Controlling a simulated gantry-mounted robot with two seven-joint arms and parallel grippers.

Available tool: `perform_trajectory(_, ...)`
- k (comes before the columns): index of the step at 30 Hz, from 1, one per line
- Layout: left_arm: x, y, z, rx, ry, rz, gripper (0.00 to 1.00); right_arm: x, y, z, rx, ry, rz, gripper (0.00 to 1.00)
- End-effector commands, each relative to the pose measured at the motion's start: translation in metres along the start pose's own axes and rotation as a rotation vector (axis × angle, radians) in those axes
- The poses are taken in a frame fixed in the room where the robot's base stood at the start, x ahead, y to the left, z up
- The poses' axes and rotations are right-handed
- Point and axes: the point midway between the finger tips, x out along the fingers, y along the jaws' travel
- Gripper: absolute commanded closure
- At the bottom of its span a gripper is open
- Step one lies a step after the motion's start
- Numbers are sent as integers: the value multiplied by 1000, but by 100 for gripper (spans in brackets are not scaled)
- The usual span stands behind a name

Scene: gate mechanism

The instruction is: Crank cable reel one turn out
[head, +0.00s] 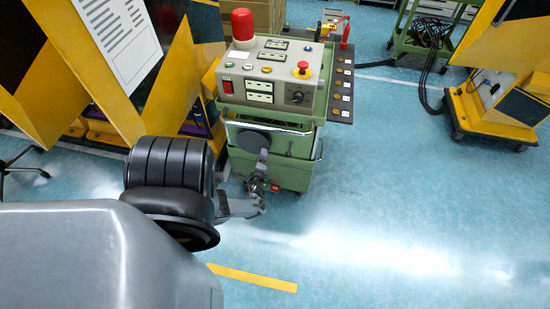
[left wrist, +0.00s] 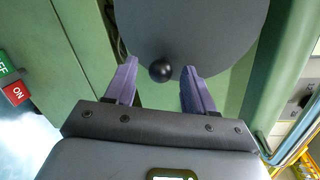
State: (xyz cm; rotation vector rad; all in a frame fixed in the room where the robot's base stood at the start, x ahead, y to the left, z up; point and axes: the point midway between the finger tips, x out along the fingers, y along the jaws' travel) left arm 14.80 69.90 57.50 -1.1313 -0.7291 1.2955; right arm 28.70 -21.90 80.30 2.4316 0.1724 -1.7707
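The cable reel shows as a dark grey round disc (head: 251,139) on the front of the green cabinet (head: 290,174) in the head view. In the left wrist view the disc (left wrist: 198,28) fills the top middle, with a round black crank knob (left wrist: 161,71) near its lower edge. My left gripper (head: 263,156) is at the disc's lower right in the head view. In the left wrist view its two purple fingers (left wrist: 159,66) stand apart, one on each side of the knob, with a gap visible on both sides. The cable itself is not visible. My right gripper is out of view.
A control panel (head: 270,72) with a red beacon (head: 242,24) and a red emergency button (head: 303,65) tops the cabinet. Green and red OFF/ON buttons (left wrist: 15,92) show in the wrist view. Yellow structures stand left and right.

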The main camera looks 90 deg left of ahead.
Motion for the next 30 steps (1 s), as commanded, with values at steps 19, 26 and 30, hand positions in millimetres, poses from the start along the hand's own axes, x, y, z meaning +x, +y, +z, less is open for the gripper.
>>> perform_trajectory(19,-56,-2,1,-1,2,3,46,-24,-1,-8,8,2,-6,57)
perform_trajectory(26,-90,-1,0,-1,0,2,46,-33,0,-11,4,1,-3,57)
perform_trajectory(30,-103,-1,1,0,0,1,46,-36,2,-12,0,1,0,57)
